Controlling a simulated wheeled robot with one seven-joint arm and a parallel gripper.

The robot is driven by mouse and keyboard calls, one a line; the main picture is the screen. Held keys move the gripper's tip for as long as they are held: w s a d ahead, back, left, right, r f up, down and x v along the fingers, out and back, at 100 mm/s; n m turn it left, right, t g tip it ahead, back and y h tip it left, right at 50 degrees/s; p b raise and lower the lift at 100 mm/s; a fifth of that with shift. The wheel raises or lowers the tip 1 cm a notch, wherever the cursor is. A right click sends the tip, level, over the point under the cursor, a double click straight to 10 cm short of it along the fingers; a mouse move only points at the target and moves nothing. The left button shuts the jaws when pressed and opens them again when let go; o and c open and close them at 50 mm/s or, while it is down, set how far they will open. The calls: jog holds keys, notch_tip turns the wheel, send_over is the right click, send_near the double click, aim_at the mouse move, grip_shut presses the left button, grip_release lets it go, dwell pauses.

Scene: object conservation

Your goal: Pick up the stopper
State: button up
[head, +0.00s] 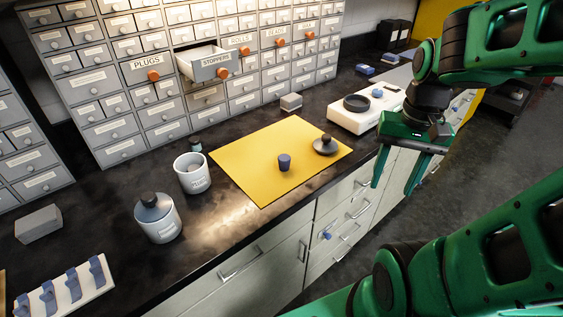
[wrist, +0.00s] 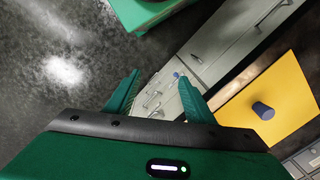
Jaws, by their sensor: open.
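A small dark blue-purple tapered stopper (head: 284,162) stands on the yellow mat (head: 240,160) on the black counter, wide end up. In the wrist view the stopper (wrist: 263,110) is at the right, on the yellow mat (wrist: 290,75). My gripper (head: 393,187) is open and empty, in front of the counter and to the right of the mat, clear of the stopper. In the wrist view the gripper's fingers (wrist: 158,76) are spread with nothing between them.
A dark knobbed lid (head: 325,146) lies on the mat right of the stopper. An open white jar (head: 193,175) and a lidded jar (head: 158,222) stand left. A white scale (head: 366,110) is at the right. An open drawer labelled STOPPERS (head: 210,66) juts out behind.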

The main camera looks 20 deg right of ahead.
aim_at(286, 157)
jog(key=w+a+f+m+y, duration=0.1)
jog(key=w+a+m+y, duration=0.1)
jog(key=w, duration=0.3)
jog(key=w+a+f+m+y, duration=0.1)
jog(key=w+m+y, duration=0.1)
jog(key=w, duration=0.3)
jog(key=w+a+f+m+y, duration=0.2)
jog(key=w+m, duration=0.1)
jog(key=w, duration=0.2)
jog(key=shift+a, duration=0.35)
jog(key=w+y, duration=0.1)
jog(key=m+y, duration=0.1)
jog(key=w+r+m+y, duration=0.1)
jog(key=shift+w+a, duration=0.35)
jog(key=r+y, duration=0.1)
jog(key=w+r+m, duration=0.1)
jog(key=w+r+t+y, duration=0.1)
jog(key=shift+d+m+y, duration=0.25)
jog(key=shift+m+y, duration=0.05)
jog(key=shift+m, duration=0.1)
jog(key=shift+d+r, duration=0.1)
jog(key=shift+r, duration=0.1)
jog(key=shift+w+r+y, duration=0.1)
jog(key=shift+y, duration=0.2)
jog(key=x, duration=0.4)
jog(key=shift+a, duration=0.4)
jog(key=shift+f+x, duration=0.2)
jog(key=shift+x, duration=2.8)
jog(key=shift+d, duration=0.1)
jog(key=c, duration=1.1)
